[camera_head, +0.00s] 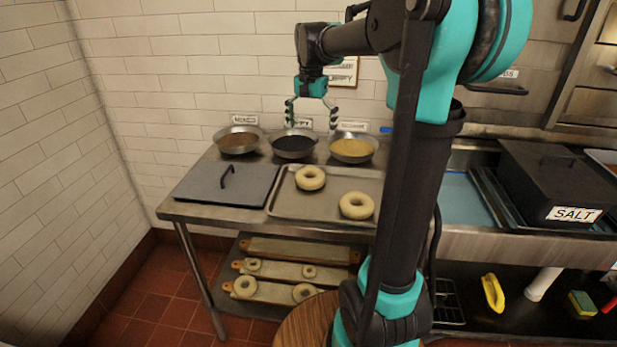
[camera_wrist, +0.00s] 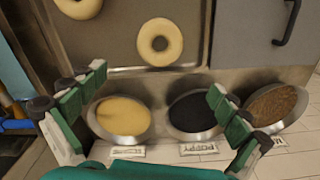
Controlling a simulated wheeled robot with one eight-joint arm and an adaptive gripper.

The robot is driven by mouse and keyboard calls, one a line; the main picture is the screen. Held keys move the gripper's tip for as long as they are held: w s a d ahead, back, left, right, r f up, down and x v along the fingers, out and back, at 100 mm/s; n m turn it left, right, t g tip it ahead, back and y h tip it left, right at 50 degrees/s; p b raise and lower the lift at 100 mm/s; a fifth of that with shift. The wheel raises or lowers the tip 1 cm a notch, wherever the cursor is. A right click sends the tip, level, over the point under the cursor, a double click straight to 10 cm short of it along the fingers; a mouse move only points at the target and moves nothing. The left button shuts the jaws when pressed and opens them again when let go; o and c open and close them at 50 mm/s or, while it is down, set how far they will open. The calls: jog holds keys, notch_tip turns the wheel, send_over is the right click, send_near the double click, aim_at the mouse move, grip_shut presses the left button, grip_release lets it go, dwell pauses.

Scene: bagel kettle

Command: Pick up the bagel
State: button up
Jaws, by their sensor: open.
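Two pale bagels lie on a metal tray (camera_head: 330,185) on the steel table. The farther bagel (camera_head: 310,177) is at the upper left of the tray; it also shows at the top middle of the wrist view (camera_wrist: 160,42). The nearer bagel (camera_head: 356,206) is at the tray's lower right and is partly cut off in the wrist view (camera_wrist: 78,6). My gripper (camera_head: 312,116) is open and empty, above the bowls at the back of the table. In the wrist view its fingers (camera_wrist: 155,88) are spread wide, with nothing between them at their height.
Bowls with brown (camera_head: 238,141), black (camera_head: 294,145) and yellow (camera_head: 352,149) contents line the table's back edge. A grey lid with a handle (camera_head: 225,185) lies left of the tray. Boards with more bagels (camera_head: 245,286) sit below. A black box labelled SALT (camera_head: 550,185) stands right.

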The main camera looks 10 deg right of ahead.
aim_at(310, 172)
notch_tip(310, 172, down, 16)
jog(key=shift+r, duration=0.25)
jog(key=c, duration=1.1)
jog(key=shift+o, duration=0.2)
jog(key=shift+r, duration=0.1)
notch_tip(310, 172, up, 20)
dwell(0.7)
